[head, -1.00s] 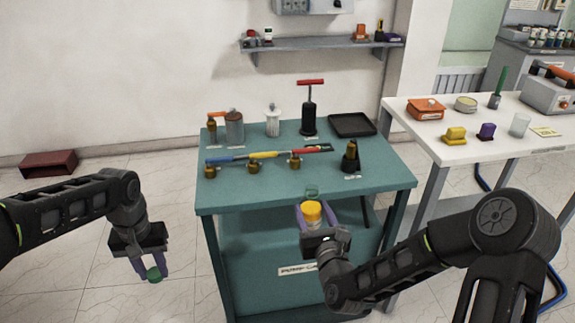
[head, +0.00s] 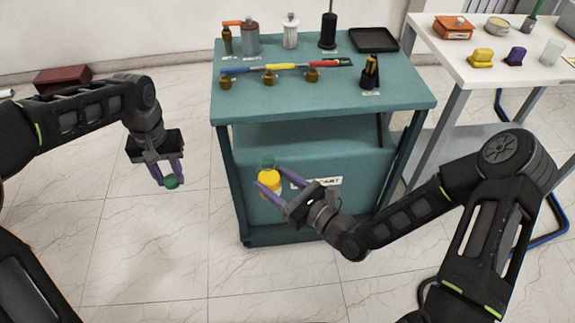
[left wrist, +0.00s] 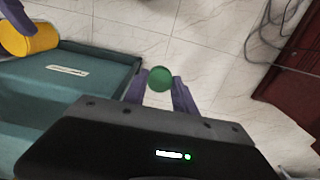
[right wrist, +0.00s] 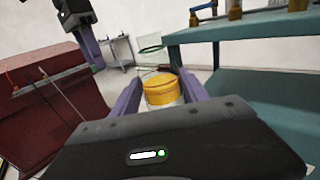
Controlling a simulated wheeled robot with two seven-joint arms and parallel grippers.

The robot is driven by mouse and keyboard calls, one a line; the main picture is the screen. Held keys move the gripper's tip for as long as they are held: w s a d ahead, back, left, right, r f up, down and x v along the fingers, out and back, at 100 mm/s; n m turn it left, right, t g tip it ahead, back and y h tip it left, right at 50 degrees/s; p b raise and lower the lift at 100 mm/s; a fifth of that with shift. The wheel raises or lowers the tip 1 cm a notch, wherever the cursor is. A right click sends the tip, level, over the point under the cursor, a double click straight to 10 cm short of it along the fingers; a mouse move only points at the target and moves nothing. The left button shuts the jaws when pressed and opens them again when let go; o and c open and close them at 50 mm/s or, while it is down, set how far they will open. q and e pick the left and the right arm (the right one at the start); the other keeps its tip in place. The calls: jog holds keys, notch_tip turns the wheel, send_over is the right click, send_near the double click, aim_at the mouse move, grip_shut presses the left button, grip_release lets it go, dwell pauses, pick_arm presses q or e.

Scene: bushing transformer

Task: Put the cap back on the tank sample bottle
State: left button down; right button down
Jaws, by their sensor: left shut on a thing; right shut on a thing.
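The green cap (head: 171,182) is held between the fingertips of my left gripper (head: 170,179), which is shut on it. The cap also shows in the left wrist view (left wrist: 160,78). The sample bottle (head: 269,180) has yellow contents and a clear greenish top. My right gripper (head: 270,184) is shut around its body in front of the teal cart. The bottle looks upright in the head view, and it also shows in the right wrist view (right wrist: 162,92). Cap and bottle are apart, with the cap to the left at a similar picture height.
The teal cart (head: 320,103) stands behind the bottle, carrying several small bottles, a coloured bar and a black tray (head: 374,40). A white table (head: 500,72) is at the right. A dark red box (head: 62,78) lies at the back left. Floor is clear between the grippers.

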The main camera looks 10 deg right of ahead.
dwell(0.4)
pick_arm(q)
jog(key=w+d+r, duration=0.1)
jog(key=d+r, duration=0.5)
jog(key=d, duration=0.7)
notch_tip(320, 180, up, 6)
send_over(266, 161)
jog(key=shift+d+n, duration=0.1)
jog(key=shift+n, duration=0.3)
jog(key=shift+f, duration=0.2)
jog(key=shift+f, duration=1.85)
jog(key=shift+f, duration=0.85)
